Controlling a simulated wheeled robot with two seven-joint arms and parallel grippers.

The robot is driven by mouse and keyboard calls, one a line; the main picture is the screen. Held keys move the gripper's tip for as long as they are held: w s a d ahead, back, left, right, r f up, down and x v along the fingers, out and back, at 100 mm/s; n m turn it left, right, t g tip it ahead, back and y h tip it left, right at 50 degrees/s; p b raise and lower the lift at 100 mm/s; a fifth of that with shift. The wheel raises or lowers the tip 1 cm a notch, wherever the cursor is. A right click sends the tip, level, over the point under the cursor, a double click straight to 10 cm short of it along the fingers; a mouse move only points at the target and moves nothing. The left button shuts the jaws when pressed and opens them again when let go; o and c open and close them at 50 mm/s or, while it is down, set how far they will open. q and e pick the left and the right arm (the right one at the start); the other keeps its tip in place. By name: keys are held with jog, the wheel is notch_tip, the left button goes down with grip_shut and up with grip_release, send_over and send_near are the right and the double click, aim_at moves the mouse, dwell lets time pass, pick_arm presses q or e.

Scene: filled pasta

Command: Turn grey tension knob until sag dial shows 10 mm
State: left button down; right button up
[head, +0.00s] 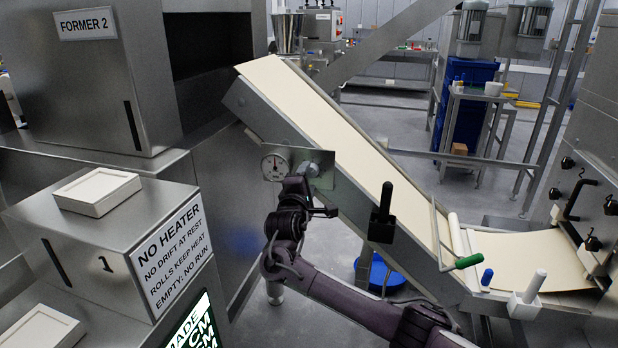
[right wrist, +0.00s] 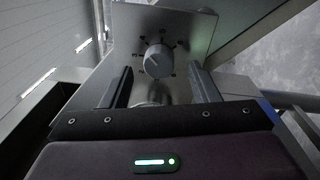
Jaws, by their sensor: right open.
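The grey tension knob (right wrist: 158,61) sits on a metal plate with marks around it in the right wrist view. Its light pointer line seems to point toward the left. In the head view the knob (head: 309,168) is small and partly behind my gripper. The round white sag dial (head: 275,167) is left of it; its needle points roughly upward, but its numbers are too small to read. My right gripper (head: 306,181) is open in front of the plate. In the wrist view its fingers (right wrist: 160,76) stand apart on either side below the knob, holding nothing. My left gripper is not in view.
A pale dough sheet (head: 330,130) runs down the sloping conveyor behind the plate. A black handle (head: 382,212) and a green-handled bar (head: 468,261) stand to the right. A steel box with a "NO HEATER" sign (head: 173,252) is at left.

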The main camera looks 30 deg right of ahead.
jog(key=v, duration=0.5)
jog(key=shift+s+a, duration=0.3)
jog(key=s+f+g+y, duration=0.1)
jog(key=s+f+y, duration=0.15)
jog(key=f, duration=1.35)
jog(key=s+f+g+y, duration=0.1)
jog(key=s+f+y, duration=0.15)
jog(key=f, duration=1.35)
jog(key=s+a+f+m+g+y, duration=0.1)
jog(key=s+a+f+g+y, duration=0.1)
jog(key=s+f, duration=0.65)
jog(key=s+a+f+m+g+y, duration=0.15)
jog(key=s+f, duration=0.45)
jog(key=f, duration=0.6)
jog(key=s+a+f+m+g+y, duration=0.1)
jog(key=s+f, duration=0.4)
jog(key=s, duration=0.7)
jog(key=s+a+f+m+g+y, duration=0.2)
jog(key=s+a+f, duration=0.3)
jog(key=s, duration=0.6)
jog(key=s+a+f+m+g+y+p, duration=0.1)
jog(key=s+a+f, duration=0.4)
jog(key=s, duration=0.7)
jog(key=shift+s+a+m+g+y, duration=0.2)
jog(key=shift+s+m+g+y, duration=0.2)
jog(key=shift+m+g, duration=0.6)
